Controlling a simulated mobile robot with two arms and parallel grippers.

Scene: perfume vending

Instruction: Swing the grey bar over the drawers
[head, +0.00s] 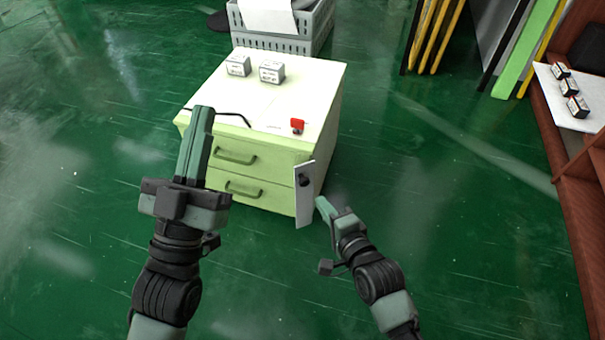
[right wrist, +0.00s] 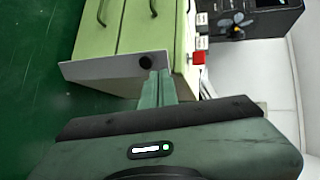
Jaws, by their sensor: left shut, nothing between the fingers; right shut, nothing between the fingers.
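The grey bar (head: 306,208) is a light flat plate with a round black knob, upright at the right front edge of the green drawer cabinet (head: 330,130). It stands out beside the drawer fronts (head: 236,156) and does not cross them. It also shows in the right wrist view (right wrist: 100,70). My right gripper (head: 321,201) is shut and empty, its fingertips close to the bar's right side just below the knob; whether they touch is unclear. The right wrist view shows the shut fingers (right wrist: 157,76) by the knob. My left gripper (head: 203,112) is shut and empty, in front of the cabinet's left side.
A red piece (head: 297,125) and two small boxes (head: 271,72) are on the cabinet top, with a black cable at its left. A grey crate (head: 285,43) stands behind. A shelf (head: 555,110) with boxes is at the right. Green floor is clear around the cabinet's front.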

